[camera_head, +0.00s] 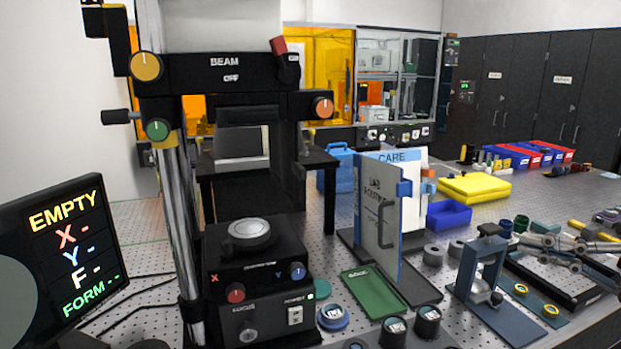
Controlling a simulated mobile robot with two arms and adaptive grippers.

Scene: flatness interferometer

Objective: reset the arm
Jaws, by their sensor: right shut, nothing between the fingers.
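My right gripper (535,243) shows at the right edge as grey jointed links over the bench. Its fingers point left and are shut with nothing between them. It is to the right of a blue-grey stand (468,268) and apart from the instrument. My left gripper is out of view. The interferometer (262,258) stands at centre left, with a bare round grey stage (249,231) on top of its black base. The monitor (66,245) at left reads EMPTY, with dashes after X, Y, F and FORM.
A green tray (373,296), a blue round piece (333,317) and dark cylinders (428,321) lie near the front. An upright grey panel (378,217) stands behind the tray. A blue bin (447,215) and yellow case (474,187) are farther back. Free bench shows around the bin.

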